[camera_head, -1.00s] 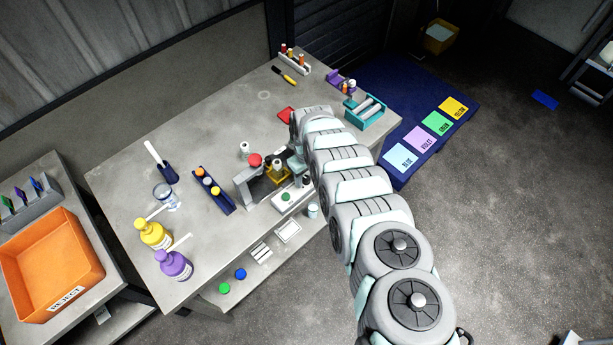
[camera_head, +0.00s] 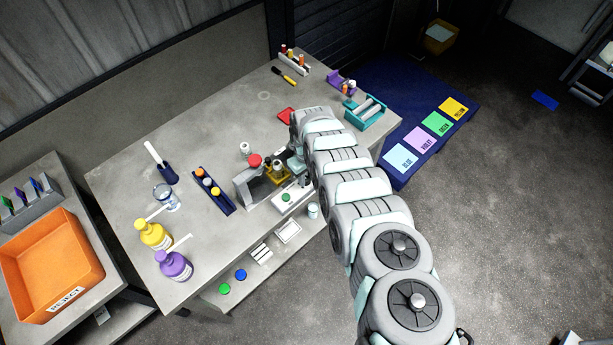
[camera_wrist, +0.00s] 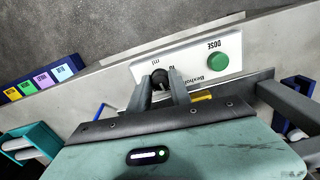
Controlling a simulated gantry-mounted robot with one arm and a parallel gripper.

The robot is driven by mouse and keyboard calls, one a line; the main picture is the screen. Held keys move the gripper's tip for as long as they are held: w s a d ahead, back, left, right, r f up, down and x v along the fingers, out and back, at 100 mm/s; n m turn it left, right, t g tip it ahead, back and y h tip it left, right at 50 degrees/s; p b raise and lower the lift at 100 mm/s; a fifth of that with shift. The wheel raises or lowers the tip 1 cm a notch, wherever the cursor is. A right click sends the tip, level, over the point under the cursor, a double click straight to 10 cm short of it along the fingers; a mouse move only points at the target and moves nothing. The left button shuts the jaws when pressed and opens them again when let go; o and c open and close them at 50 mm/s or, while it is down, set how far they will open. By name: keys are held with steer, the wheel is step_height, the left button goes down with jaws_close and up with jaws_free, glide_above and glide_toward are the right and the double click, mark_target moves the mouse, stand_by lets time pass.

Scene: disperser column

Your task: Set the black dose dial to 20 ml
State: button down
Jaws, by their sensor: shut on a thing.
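The black dose dial (camera_wrist: 160,77) sits on a white panel (camera_wrist: 190,62) that also carries a green DOSE button (camera_wrist: 218,60). In the wrist view the panel appears upside down, with "ml" and a number beside the dial that I cannot read surely. My gripper (camera_wrist: 164,84) is shut on the dial, one finger on each side, hiding part of it and its pointer. In the head view the panel (camera_head: 292,197) and its green button (camera_head: 286,197) show at the front of the bench, while my arm hides the dial.
The grey dispenser with a red top (camera_head: 255,160) stands left of my gripper. A white cup (camera_head: 313,210) stands close by at the bench edge. A teal rack (camera_head: 365,112) is at the right. Yellow (camera_head: 153,234) and purple (camera_head: 174,265) bottles stand at the left.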

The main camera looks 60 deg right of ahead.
mark_target(307, 178)
steer(key=shift+n, duration=0.3)
steer(key=n, duration=0.4)
steer(key=shift+n, duration=2.5)
steer(key=c, duration=1.2)
jaws_free()
steer(key=shift+r, duration=0.1)
steer(key=shift+r+b, duration=0.5)
steer(key=shift+r, duration=4.8)
